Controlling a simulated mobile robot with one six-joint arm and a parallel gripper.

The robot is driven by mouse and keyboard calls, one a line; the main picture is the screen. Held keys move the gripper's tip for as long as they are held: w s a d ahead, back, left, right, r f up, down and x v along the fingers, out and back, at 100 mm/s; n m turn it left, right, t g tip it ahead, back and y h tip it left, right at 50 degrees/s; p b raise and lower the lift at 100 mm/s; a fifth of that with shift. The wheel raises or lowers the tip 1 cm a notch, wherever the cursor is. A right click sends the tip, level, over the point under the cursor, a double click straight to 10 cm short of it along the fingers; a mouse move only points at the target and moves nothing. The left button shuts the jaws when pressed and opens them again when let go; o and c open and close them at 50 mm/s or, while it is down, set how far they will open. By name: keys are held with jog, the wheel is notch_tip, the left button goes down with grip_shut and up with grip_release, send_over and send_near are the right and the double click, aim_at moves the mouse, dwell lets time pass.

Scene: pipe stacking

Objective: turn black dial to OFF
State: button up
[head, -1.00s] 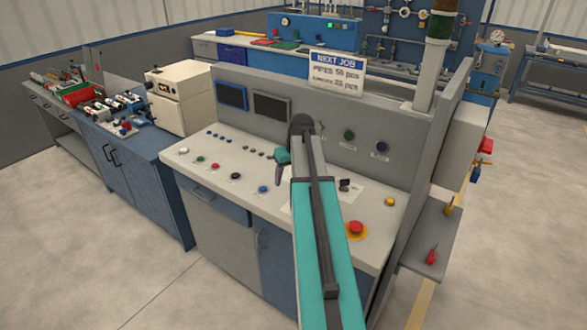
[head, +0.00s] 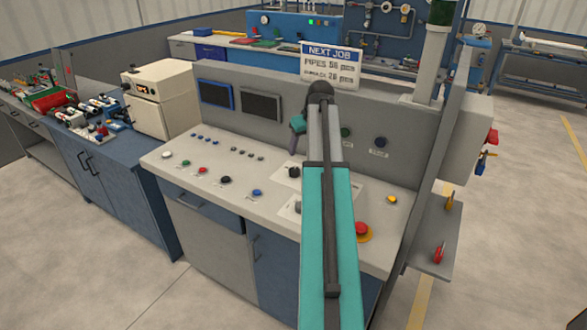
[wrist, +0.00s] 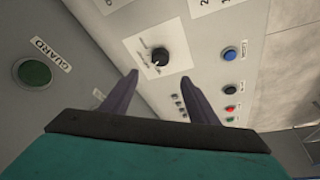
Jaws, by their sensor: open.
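A black dial (wrist: 160,56) sits on a white label plate with small print in the wrist view. Its pointer direction and the print are too small to read surely. In the head view the dial (head: 294,172) shows on the sloped console top, just left of my arm. My gripper (wrist: 158,75) is open and empty. Its two dark fingers are apart and point toward the dial, which appears between and beyond the tips. In the head view my arm hides most of the gripper; one dark finger (head: 293,144) shows above the dial.
A green GUARD button (wrist: 34,72) is on the upright panel near my gripper. A blue button (head: 257,193) and a red button (head: 202,170) line the console's front. A red emergency button (head: 361,229) is right of my arm. A second knob (head: 297,207) is partly hidden.

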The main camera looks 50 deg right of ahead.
aim_at(295, 170)
jog(key=shift+p+x, duration=2.05)
jog(key=shift+x, duration=4.85)
jog(key=shift+s, duration=0.15)
jog(key=c, duration=1)
jog(key=shift+c, duration=0.2)
jog(key=shift+f+n+b, duration=0.1)
jog(key=shift+n+b, duration=0.2)
jog(key=shift+b, duration=0.1)
jog(key=n+y+b, duration=0.1)
jog(key=n+b, duration=0.2)
jog(key=shift+d+n+y, duration=0.25)
jog(key=shift+n+y, duration=0.05)
jog(key=shift+y, duration=0.1)
jog(key=shift+d+n+y+b, duration=0.1)
jog(key=shift+n+y+b, duration=0.5)
jog(key=shift+n+b, duration=1)
jog(key=shift+n+p, duration=0.3)
jog(key=shift+n, duration=0.1)
